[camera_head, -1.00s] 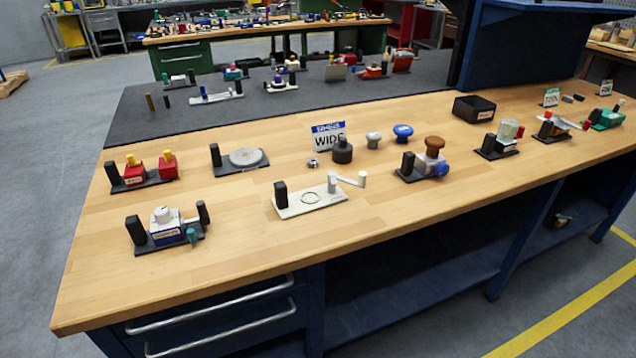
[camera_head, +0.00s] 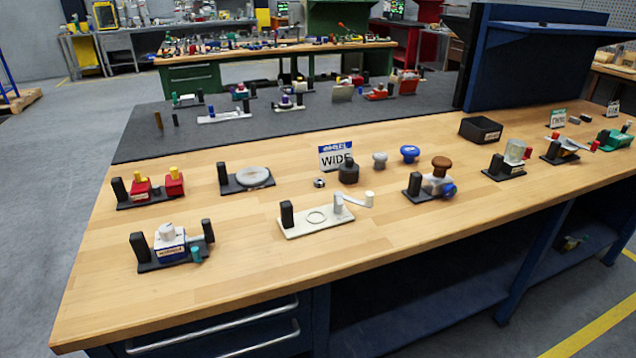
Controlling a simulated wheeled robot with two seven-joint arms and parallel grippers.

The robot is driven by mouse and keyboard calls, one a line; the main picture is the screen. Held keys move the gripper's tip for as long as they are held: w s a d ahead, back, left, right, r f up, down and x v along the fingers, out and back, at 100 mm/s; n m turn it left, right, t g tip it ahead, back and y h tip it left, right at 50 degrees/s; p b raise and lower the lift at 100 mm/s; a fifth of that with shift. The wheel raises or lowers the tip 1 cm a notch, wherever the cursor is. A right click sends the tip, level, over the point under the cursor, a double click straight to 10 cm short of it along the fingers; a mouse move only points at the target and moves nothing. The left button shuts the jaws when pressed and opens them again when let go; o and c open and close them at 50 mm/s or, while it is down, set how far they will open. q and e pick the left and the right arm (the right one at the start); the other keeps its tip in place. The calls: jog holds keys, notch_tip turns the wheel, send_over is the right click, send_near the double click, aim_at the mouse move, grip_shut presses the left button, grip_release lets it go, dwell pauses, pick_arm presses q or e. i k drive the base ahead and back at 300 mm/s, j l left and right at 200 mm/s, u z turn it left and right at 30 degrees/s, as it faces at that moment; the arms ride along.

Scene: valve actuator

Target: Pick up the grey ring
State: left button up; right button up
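A small grey metal ring (camera_head: 319,183) lies on the wooden bench top, in front of the "WIDE" sign (camera_head: 336,157). It is left of a black knob (camera_head: 348,171) and close to it. A thin pale ring shape (camera_head: 316,217) also shows on the white plate (camera_head: 297,229) in front; I cannot tell if it is a loose ring or a mark. Neither of my grippers is in view.
The white plate carries a black post and a crank handle (camera_head: 357,198). Left stand a round-disc fixture (camera_head: 247,178), a red block fixture (camera_head: 150,187) and a blue-white valve fixture (camera_head: 172,246). Grey and blue knobs (camera_head: 410,153) stand right. The bench front is clear.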

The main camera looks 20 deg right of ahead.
aim_at(318, 182)
jog(key=l+u, duration=0.1)
jog(key=l, duration=0.35)
jog(key=k+l, duration=0.15)
jog(key=l, duration=0.3)
jog(key=k+l+u, duration=0.15)
jog(key=l, duration=0.35)
